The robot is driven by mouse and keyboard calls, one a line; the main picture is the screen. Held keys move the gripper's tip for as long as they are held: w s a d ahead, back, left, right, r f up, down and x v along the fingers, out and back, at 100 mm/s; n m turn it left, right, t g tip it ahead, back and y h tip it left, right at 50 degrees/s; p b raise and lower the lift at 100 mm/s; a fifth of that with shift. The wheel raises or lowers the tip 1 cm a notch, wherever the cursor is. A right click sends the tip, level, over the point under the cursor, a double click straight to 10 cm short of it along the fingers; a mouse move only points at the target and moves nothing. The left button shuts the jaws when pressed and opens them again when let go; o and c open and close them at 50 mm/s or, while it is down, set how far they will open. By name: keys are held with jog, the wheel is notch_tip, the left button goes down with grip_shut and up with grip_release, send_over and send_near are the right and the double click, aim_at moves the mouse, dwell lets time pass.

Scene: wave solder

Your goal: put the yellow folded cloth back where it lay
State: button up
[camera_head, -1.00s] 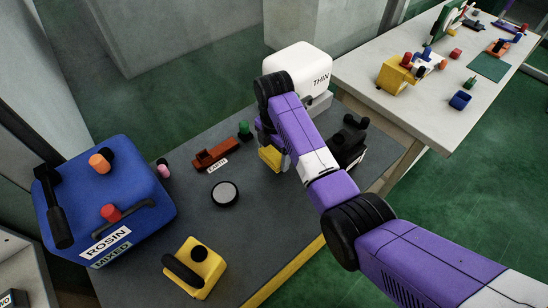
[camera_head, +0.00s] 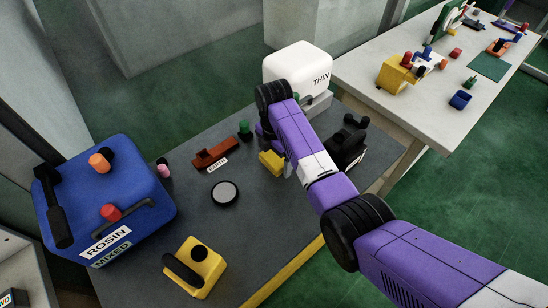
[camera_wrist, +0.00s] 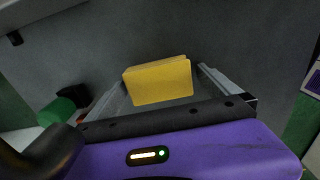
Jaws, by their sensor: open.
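The yellow folded cloth (camera_head: 271,162) lies on the dark grey bench top, just left of my forearm in the head view. In the wrist view the cloth (camera_wrist: 158,82) shows as a yellow block with a folded top edge. My gripper (camera_wrist: 161,78) is open, with one finger on each side of the cloth and a visible gap to both. In the head view my arm hides most of my gripper. Whether the fingertips touch the bench cannot be told.
Left of the cloth are a brown tool (camera_head: 214,155), a green knobbed piece (camera_head: 244,131) and a round dark disc (camera_head: 225,193). A white THIN container (camera_head: 297,66) stands behind, and a black device (camera_head: 347,146) to the right.

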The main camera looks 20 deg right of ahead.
aim_at(274, 158)
notch_tip(274, 158, up, 12)
dwell(0.4)
dwell(1.4)
